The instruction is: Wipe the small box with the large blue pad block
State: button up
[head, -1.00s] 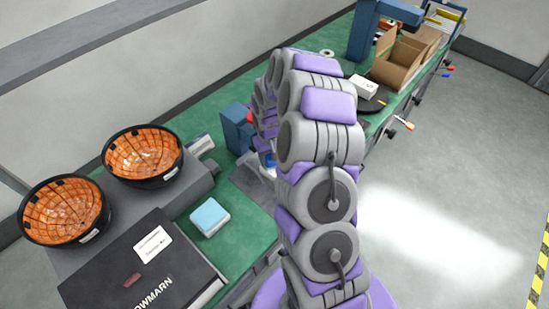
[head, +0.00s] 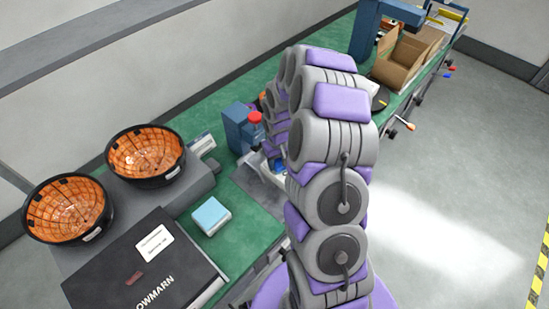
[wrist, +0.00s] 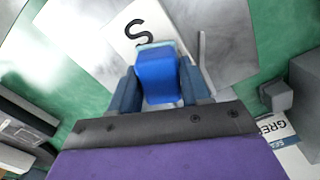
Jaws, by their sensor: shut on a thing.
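In the wrist view my gripper (wrist: 161,84) is shut on a bright blue block (wrist: 156,74) with a pale blue far end, which I take to be the large blue pad block. Just beyond its pale end is a white flat face marked with a black "S" (wrist: 140,32); it may be the small box, and I cannot tell whether they touch. In the head view my arm hides most of the gripper and this spot. A separate block with a light blue top and white sides (head: 211,216) sits on the green bench, left of my arm.
Two black bowls with orange inner grids (head: 146,155) (head: 67,208) and a dark case (head: 143,268) stand at left. A blue stand with a red knob (head: 241,127) is close behind my gripper. An open cardboard box (head: 401,62) stands farther along the bench.

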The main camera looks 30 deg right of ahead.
jog(key=shift+r+p, duration=1.25)
jog(key=shift+r, duration=1.7)
jog(key=shift+w+r+p, duration=0.1)
jog(key=shift+r+p, duration=0.55)
jog(key=shift+r, duration=0.95)
jog(key=shift+f, duration=0.2)
jog(key=shift+f+b, duration=0.65)
jog(key=shift+f, duration=3.1)
jog(key=shift+f, duration=0.9)
